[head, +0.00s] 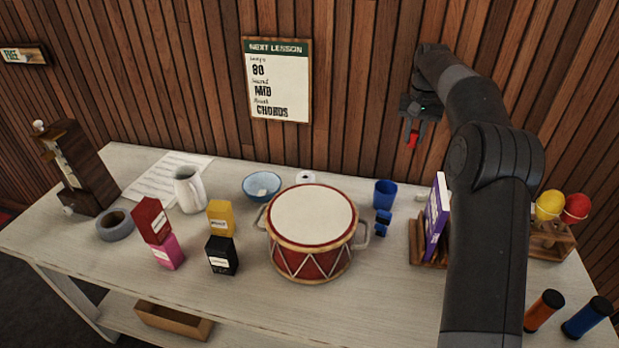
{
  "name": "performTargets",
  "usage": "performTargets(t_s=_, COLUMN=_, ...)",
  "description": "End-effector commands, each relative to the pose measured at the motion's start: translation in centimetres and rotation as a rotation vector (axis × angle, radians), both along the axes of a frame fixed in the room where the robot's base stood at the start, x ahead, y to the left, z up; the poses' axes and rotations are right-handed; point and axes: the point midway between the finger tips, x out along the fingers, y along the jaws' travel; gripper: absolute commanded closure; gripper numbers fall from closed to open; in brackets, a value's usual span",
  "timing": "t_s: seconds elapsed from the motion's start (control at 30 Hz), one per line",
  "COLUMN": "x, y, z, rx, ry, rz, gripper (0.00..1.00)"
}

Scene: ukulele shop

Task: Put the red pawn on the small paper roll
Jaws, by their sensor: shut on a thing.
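My gripper (413,132) is raised high above the back right of the table, in front of the wood-slat wall. It points down and is shut on a small red thing, the red pawn (412,141), whose lower part shows below the fingers. A small white roll (306,176), which looks like the small paper roll, stands at the back of the table behind the drum. The drum hides its lower part. My gripper is well above it and to its right, apart from it.
The red drum (312,228) fills the table's middle. A blue bowl (262,184) stands left of the roll, a blue cup (385,192) to its right. Stacked boxes (220,216), a white jug (188,190) and grey tape (114,226) stand left. A purple book (436,218) stands right.

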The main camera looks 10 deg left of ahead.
Motion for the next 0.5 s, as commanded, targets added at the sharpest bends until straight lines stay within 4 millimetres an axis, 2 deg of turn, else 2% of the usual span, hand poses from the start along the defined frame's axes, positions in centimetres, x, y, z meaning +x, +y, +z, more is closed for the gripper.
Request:
performTargets(t_s=0.03, x=0.2, y=3.1, z=-0.1, rx=0.000, ry=0.000, rz=0.015, gripper=0.99)
performTargets(t_s=0.1, x=0.1, y=6.7, z=-0.2, rx=-0.001, ry=0.000, rz=0.022, gripper=0.99)
performTargets(t_s=0.2, x=-0.2, y=10.9, z=-0.2, rx=-0.002, ry=0.000, rz=0.030, gripper=0.99)
performTargets(t_s=0.3, x=-0.6, y=14.1, z=-0.3, rx=-0.003, ry=0.000, rz=0.035, gripper=0.99)
performTargets(t_s=0.5, x=-1.4, y=18.4, z=-0.4, rx=-0.004, ry=0.000, rz=0.043, gripper=0.99)
